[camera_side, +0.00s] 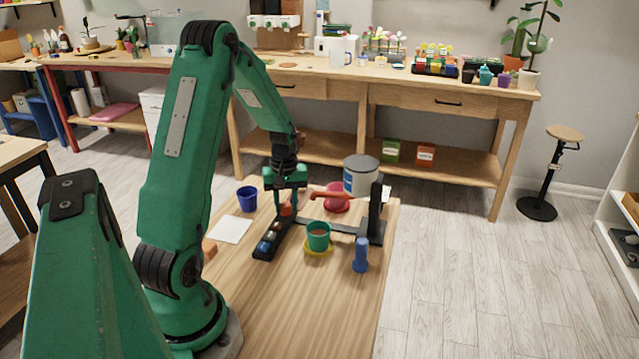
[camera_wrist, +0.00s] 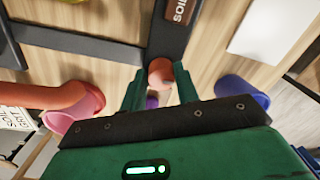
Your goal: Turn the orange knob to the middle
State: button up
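The orange knob (camera_side: 286,209) is at the far end of a dark strip (camera_side: 265,252) with several coloured knobs on the wooden table. In the wrist view the orange knob (camera_wrist: 160,72) shows between the tips of my two green fingers. My gripper (camera_side: 286,191) points down over that end of the strip. In the wrist view my gripper (camera_wrist: 160,85) is open, with one finger on each side of the knob and a narrow gap to each. A purple thing (camera_wrist: 152,102) is partly hidden between the fingers. The knob's pointer or setting cannot be made out.
A blue cup (camera_side: 247,198) and white sheet (camera_side: 231,230) lie left of the strip. A green pot (camera_side: 318,236), blue bottle (camera_side: 361,254), black post (camera_side: 376,212), grey-lidded can (camera_side: 361,176) and red spout (camera_side: 325,194) stand to the right. The front table is clear.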

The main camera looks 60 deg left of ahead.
aim_at(287, 204)
jog(key=o, duration=0.4)
jog(key=shift+c, duration=0.2)
jog(key=shift+w+r, duration=0.1)
jog(key=shift+r, duration=3.85)
